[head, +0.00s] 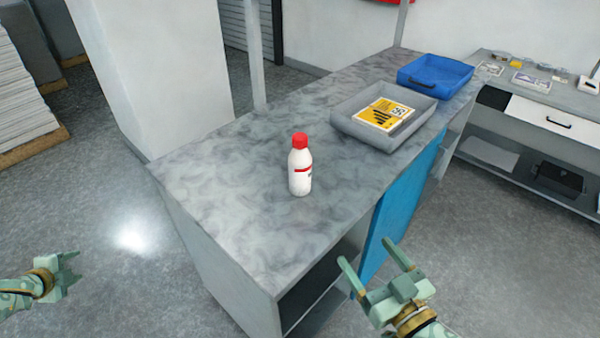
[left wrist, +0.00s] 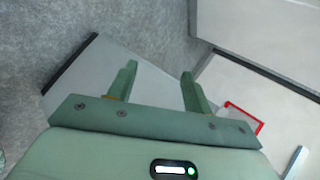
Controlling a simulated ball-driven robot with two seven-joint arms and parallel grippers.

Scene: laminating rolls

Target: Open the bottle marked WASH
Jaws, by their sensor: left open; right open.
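A white bottle (head: 300,172) with a red cap (head: 299,140) stands upright on the grey marbled counter (head: 235,215). A red band and dark marks show on its side, but the lettering is too small to read. The cap sits on the bottle. My left gripper (head: 73,268) is open and empty, at the lower left over the floor, well away from the bottle. Its open fingers also show in the left wrist view (left wrist: 158,80). My right gripper (head: 372,262) is open and empty, in front of the counter's near right edge, below and right of the bottle.
A grey tray (head: 345,122) holding a yellow-labelled pack (head: 384,113) and a blue tray (head: 412,84) stand farther back on the counter. A white pillar (head: 150,65) rises behind its left edge. The counter around the bottle is clear.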

